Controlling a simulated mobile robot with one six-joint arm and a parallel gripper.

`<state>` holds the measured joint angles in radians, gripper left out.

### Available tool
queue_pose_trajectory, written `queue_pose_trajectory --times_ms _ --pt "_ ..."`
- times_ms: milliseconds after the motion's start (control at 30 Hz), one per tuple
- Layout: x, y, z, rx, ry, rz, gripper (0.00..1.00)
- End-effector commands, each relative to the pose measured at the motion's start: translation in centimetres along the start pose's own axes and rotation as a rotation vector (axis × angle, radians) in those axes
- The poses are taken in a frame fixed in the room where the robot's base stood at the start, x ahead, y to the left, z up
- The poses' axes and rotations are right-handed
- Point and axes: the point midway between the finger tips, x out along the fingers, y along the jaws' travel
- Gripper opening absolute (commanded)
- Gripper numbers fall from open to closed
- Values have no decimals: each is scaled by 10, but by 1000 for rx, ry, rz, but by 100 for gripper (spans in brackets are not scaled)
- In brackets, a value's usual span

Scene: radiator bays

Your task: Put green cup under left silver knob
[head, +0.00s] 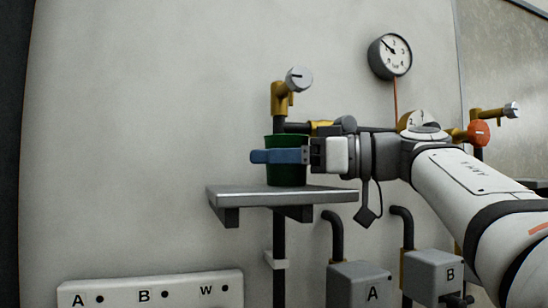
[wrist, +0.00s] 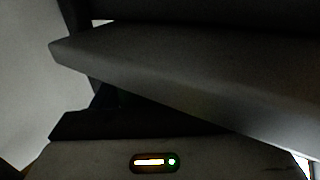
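The green cup (head: 287,175) is upright at the shelf, below the left tap with its silver knob (head: 299,79). Its base is at or just above the shelf top; I cannot tell whether it touches. My gripper (head: 278,156) reaches in from the right, with one blue finger across the front of the cup near its rim. The other finger is hidden behind the cup. The gripper appears shut on the cup. The wrist view is dark, with large grey surfaces, and I cannot make out the cup there.
The grey shelf (head: 232,195) is otherwise bare on its left side. A gauge (head: 390,56) hangs on the wall. Another tap with a silver knob (head: 512,110) and a red knob (head: 479,133) are at right. Grey boxes A (head: 360,286) and B (head: 433,276) stand below.

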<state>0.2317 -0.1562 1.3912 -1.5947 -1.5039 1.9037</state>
Motion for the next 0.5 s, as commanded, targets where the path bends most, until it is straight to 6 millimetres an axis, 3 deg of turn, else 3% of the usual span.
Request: queue_pose_trajectory --times_ms 233,500 --pt "-4 1 -4 0 0 2 69" --pt "-48 2 -3 -1 0 8 69"
